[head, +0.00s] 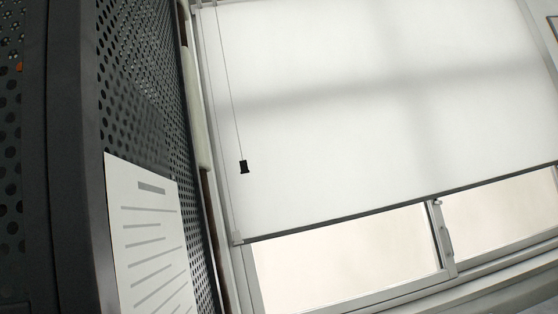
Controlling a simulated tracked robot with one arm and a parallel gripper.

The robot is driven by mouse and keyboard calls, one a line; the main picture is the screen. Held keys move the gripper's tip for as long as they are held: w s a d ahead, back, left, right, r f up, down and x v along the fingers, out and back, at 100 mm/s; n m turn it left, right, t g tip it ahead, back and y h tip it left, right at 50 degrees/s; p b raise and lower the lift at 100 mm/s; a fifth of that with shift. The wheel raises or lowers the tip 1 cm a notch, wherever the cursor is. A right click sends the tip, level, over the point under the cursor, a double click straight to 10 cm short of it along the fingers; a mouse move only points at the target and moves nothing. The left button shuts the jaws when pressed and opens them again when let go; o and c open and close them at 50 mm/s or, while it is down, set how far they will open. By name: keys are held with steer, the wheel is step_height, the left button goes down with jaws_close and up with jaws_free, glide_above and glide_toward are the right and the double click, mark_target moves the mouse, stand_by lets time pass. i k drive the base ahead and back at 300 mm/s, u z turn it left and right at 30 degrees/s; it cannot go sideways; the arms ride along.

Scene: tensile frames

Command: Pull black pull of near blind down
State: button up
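A white roller blind (390,130) covers most of the window, and its dark bottom bar hangs above the lower part of the panes. The small black pull (244,167) hangs on a thin cord (229,85) in front of the blind's left side. The pull hangs free, with nothing touching it. My gripper does not show in the head view. Only one blind is in view. The view is tilted.
A dark perforated metal panel (125,60) stands close on the left, with a white printed sheet (150,235) on it. Below the blind are bare window panes (345,255), a window handle (444,230) and a sill. The space before the blind looks clear.

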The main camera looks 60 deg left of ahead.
mark_target(243, 164)
steer(key=u, duration=0.05)
steer(key=i, duration=2.4)
steer(key=u, duration=2.85)
steer(key=i, duration=1.3)
steer(key=z, duration=0.55)
